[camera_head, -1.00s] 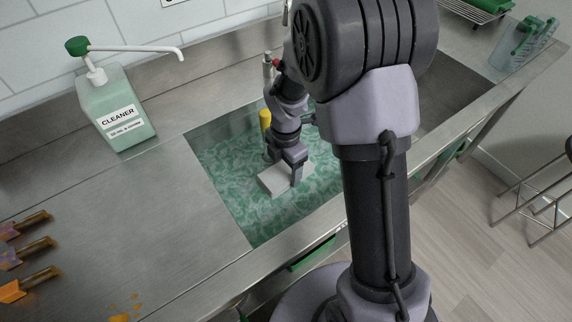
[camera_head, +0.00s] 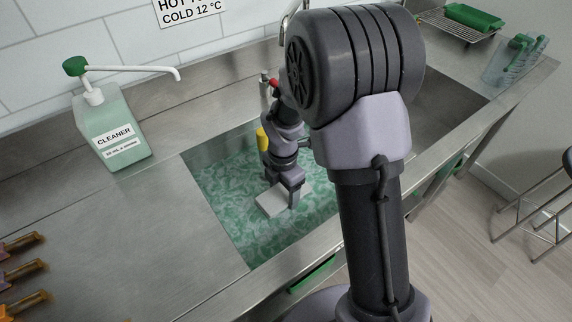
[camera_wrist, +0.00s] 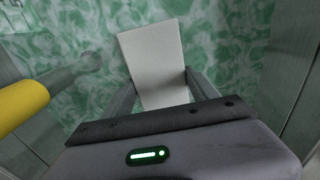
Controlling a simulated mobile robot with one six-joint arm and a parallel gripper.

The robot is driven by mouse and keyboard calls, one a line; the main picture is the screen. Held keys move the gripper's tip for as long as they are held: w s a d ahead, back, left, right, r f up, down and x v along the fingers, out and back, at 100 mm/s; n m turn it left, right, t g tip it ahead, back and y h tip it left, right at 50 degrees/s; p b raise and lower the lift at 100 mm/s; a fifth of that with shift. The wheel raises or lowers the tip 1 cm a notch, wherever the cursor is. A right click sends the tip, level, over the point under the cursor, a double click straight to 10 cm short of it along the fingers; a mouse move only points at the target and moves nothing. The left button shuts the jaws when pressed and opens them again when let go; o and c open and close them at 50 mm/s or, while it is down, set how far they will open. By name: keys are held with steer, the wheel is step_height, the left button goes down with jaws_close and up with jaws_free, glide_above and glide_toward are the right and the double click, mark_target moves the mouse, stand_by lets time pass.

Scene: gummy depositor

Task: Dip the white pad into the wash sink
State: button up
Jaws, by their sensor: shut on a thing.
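The white pad (camera_head: 270,204) is a flat rectangular block at the surface of the green, foamy water in the wash sink (camera_head: 222,200). My gripper (camera_head: 284,198) points down over the sink and is shut on the pad. In the wrist view the pad (camera_wrist: 153,55) extends forward from between the two fingers of my gripper (camera_wrist: 160,93). I cannot tell how deep the pad's underside sits in the water.
A yellow-handled thing (camera_head: 262,139) stands by the sink's back wall; it also shows in the wrist view (camera_wrist: 22,104). A cleaner pump bottle (camera_head: 113,130) stands on the counter at left. Several brown-handled tools (camera_head: 25,272) lie at far left. A second basin (camera_head: 450,90) is at right.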

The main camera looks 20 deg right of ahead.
stand_by(0.3)
step_height(320, 180, up, 13)
steer(key=p, duration=1.2)
steer(key=shift+r, duration=0.1)
step_height(320, 180, up, 5)
steer(key=p, duration=0.4)
steer(key=shift+p, duration=0.3)
